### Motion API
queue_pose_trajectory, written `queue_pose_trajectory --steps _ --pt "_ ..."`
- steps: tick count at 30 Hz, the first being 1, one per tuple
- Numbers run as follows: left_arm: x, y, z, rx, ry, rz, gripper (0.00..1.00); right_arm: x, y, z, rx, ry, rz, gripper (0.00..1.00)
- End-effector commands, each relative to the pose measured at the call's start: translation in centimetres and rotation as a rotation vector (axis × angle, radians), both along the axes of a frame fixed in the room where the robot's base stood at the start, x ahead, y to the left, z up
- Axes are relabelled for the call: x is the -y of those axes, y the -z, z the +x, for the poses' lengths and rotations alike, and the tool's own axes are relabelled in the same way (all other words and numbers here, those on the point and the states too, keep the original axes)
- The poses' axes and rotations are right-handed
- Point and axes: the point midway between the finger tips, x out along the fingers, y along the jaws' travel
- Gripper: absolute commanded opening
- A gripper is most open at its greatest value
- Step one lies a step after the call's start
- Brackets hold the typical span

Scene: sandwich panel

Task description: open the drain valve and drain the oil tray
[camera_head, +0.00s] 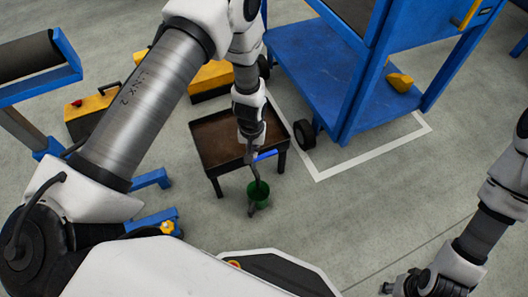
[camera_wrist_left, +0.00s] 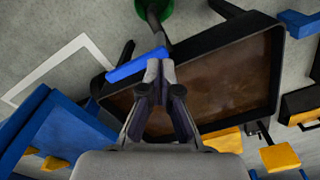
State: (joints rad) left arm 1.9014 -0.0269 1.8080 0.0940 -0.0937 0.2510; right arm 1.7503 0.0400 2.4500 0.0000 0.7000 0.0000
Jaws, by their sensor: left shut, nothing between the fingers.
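The dark oil tray (camera_head: 203,122) stands on short legs left of centre, with a brown film inside. In the left wrist view, the tray (camera_wrist_left: 280,62) fills the right half. A drain pipe (camera_head: 254,170) leads from its near edge down to a green bucket (camera_head: 259,190) on the floor. The blue valve handle (camera_head: 266,155) sticks out to the right, roughly crosswise to the pipe. My left gripper (camera_head: 251,154) is shut and empty, its tips close to the handle (camera_wrist_left: 133,67); contact is unclear. My right gripper (camera_head: 388,287) is low at the right; its jaws are unclear.
A blue wheeled cart (camera_head: 315,70) stands just right of the tray, with a yellow object (camera_head: 400,82) on its shelf. Yellow toolboxes (camera_head: 92,108) lie left of and behind the tray. A blue stand (camera_head: 45,88) is at left. Floor between bucket and right arm is clear.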

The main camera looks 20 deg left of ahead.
Motion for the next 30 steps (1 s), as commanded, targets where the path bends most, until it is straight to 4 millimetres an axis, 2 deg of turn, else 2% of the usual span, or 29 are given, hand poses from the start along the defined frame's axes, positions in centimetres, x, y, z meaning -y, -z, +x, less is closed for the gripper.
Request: queue_pose_trajectory --steps 8,30 --pt "0.0 0.1 0.3 0.001 0.000 -0.001 0.00 0.0 0.2 0.0 0.000 0.000 0.000 0.40" --pt "0.6 0.3 5.6 0.002 0.001 0.001 0.00 0.0 1.7 0.0 0.000 0.000 0.000 0.40"
